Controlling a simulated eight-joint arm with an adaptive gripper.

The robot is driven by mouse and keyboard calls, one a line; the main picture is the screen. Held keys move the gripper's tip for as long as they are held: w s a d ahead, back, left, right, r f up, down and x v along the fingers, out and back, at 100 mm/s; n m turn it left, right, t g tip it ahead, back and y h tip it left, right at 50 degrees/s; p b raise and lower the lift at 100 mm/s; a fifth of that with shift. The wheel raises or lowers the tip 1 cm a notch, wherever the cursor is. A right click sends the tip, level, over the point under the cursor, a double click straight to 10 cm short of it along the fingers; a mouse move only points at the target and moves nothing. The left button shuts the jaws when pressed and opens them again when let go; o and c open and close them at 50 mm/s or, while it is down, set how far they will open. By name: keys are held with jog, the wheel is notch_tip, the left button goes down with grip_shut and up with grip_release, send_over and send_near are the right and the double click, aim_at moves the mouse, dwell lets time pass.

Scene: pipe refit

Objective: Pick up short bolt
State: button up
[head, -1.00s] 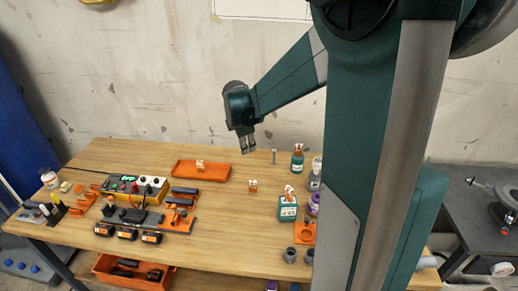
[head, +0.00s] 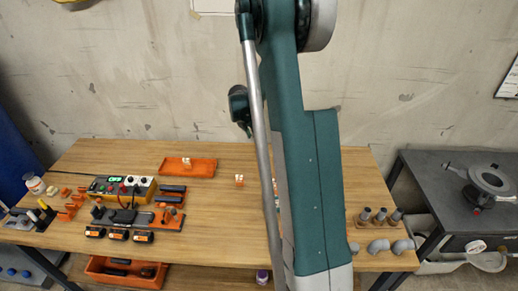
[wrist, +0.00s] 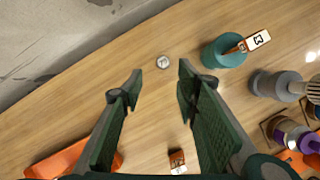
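A small round grey metal head (wrist: 163,62), which looks like the bolt standing upright seen from above, is on the wooden table (wrist: 75,115) in the wrist view. It lies just beyond my fingertips, roughly in line with the gap between them. My gripper (wrist: 158,85) is open, with nothing between the fingers. In the head view my gripper (head: 246,128) is partly hidden behind my own arm, and the bolt is not visible there. I cannot tell its length from above.
A teal bottle (wrist: 222,52) with a tag stands right of the bolt. Grey (wrist: 275,85) and purple-topped (wrist: 310,143) containers stand farther right. An orange tray (head: 170,168) lies left in the head view.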

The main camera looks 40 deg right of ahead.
aim_at(259, 151)
jog(key=shift+d+f, duration=0.45)
jog(key=shift+d, duration=0.2)
jog(key=shift+x, duration=1.3)
jog(key=shift+f, duration=0.15)
jog(key=shift+b+x, duration=0.45)
jog(key=shift+x, duration=2)
jog(key=shift+s, duration=0.1)
grip_shut()
